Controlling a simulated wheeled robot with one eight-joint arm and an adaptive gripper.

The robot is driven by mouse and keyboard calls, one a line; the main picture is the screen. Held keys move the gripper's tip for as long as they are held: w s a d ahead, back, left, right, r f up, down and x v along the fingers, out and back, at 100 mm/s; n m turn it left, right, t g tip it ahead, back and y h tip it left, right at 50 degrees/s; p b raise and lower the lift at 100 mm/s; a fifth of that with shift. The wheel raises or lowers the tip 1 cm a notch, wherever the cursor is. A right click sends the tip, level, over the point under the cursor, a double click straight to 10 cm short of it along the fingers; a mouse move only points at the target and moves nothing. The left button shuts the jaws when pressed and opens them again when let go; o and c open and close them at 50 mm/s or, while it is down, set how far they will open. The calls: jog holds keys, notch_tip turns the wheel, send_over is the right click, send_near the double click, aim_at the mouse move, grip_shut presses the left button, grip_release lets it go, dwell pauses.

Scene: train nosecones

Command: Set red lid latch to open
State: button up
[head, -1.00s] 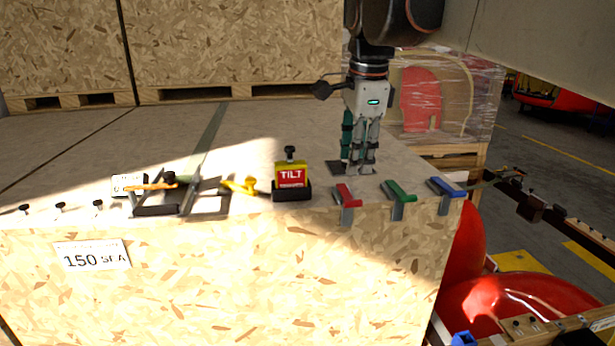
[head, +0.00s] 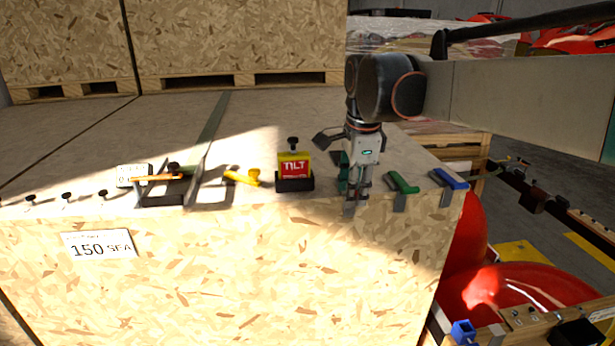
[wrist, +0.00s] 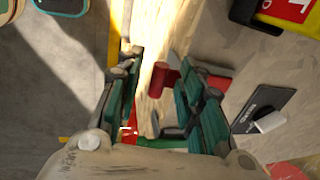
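The red lid latch is hidden behind my gripper (head: 356,203) in the head view, at the front top edge of the wooden crate. In the wrist view the red latch (wrist: 162,78) shows between and beside my fingers, its red part reaching right behind the right finger. My gripper (wrist: 158,82) is open, pointing down, with its two green-padded fingers apart. I cannot tell whether a finger touches the latch.
A green latch (head: 402,184) and a blue latch (head: 449,180) sit to the right along the crate edge. A yellow-and-red TILT block (head: 294,167) stands to the left. A red nosecone (head: 520,290) lies at right.

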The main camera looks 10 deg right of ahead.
grip_shut()
